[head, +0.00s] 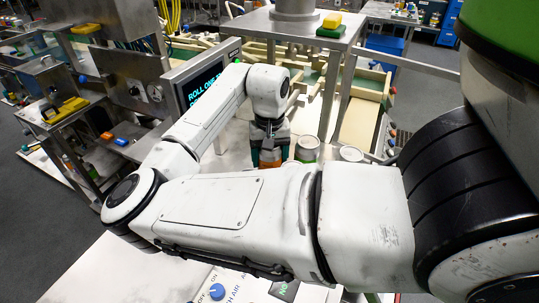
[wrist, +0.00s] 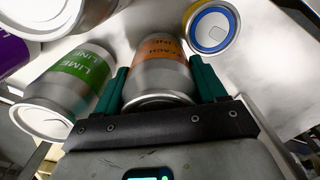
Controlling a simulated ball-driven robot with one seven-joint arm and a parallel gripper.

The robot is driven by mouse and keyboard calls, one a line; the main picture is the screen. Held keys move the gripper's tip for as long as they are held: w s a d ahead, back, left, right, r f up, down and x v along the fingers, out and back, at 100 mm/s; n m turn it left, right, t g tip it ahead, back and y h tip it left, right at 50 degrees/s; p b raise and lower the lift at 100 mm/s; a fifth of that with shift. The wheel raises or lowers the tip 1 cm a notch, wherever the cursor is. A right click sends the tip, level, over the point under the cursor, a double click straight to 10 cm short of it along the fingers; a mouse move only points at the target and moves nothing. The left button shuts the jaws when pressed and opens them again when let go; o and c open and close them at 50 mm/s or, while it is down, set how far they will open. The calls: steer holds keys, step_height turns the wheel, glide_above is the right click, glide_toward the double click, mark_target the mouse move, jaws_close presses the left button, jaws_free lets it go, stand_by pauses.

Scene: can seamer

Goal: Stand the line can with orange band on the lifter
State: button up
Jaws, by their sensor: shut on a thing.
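The silver can with the orange band (wrist: 160,48) is between the two green fingers of my gripper (wrist: 158,75) in the wrist view. The fingers are shut on its sides, and its lettering is partly readable. In the head view my gripper (head: 269,148) is beyond my forearm, and a little of the orange band (head: 268,158) shows between the fingers. Whether the can touches the surface below I cannot tell. I cannot make out the lifter in either view; my arm hides much of the middle.
A can with a green band (wrist: 80,75) is close to the left finger. A can with a blue and yellow rim (wrist: 211,30) is at upper right. A purple can (wrist: 12,52) is far left. A display (head: 205,78) and a steel stand (head: 300,30) are near my arm.

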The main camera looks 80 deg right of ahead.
steer(key=shift+f, duration=0.15)
steer(key=o, duration=1.3)
